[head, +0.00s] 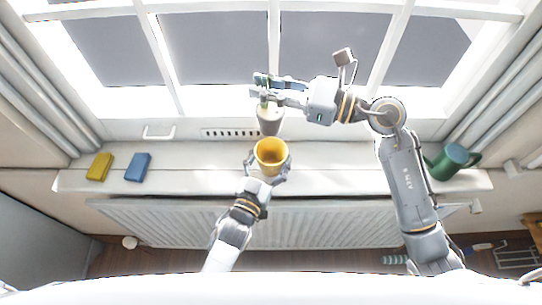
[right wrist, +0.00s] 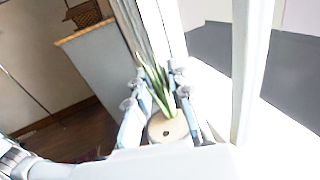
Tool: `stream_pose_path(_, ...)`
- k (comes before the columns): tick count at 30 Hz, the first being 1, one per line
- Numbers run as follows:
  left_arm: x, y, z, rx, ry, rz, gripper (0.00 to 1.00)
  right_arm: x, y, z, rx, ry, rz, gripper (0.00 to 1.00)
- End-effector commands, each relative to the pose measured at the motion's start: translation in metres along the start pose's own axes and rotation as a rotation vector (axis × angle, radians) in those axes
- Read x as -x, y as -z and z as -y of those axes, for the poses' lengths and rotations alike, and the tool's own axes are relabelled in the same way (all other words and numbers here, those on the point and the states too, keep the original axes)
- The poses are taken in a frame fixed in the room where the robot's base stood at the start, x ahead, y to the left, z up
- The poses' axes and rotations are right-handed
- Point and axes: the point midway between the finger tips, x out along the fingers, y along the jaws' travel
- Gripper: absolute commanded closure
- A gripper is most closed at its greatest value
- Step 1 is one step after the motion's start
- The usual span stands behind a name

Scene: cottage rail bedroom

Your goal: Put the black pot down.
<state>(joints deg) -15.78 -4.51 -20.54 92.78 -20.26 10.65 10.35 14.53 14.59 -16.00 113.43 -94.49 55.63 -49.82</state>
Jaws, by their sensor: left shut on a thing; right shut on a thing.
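No black pot is plain in either view. My left gripper (head: 268,172) is shut on a yellow pot (head: 271,155), which is upright with its open mouth facing up. It is over the front part of the white window sill (head: 210,160); I cannot tell whether it touches the sill. My right gripper (head: 262,94) is behind it, nearer the window, shut on a green-leaved plant (right wrist: 158,88) with a round beige base (right wrist: 168,127). A tapered grey-brown body (head: 270,122) shows below that gripper in the head view, partly hidden by the fingers.
A yellow block (head: 99,167) and a blue block (head: 138,167) lie at the sill's left. A radiator (head: 310,225) is below the sill. The sill is clear between the blue block and the yellow pot.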

Motion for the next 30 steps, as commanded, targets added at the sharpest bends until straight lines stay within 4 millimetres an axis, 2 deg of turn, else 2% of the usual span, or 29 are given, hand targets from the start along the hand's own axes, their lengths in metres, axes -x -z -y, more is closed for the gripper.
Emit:
stream_pose_path(17,0.000,-0.001,0.000,0.000,0.000,0.002,0.63,0.000,0.001,0.000,-0.001,0.005,0.001,1.00)
stream_pose_path(30,0.000,-0.001,0.000,0.000,0.000,0.002,0.63,0.002,0.074,0.004,-0.007,0.267,-0.005,1.00)
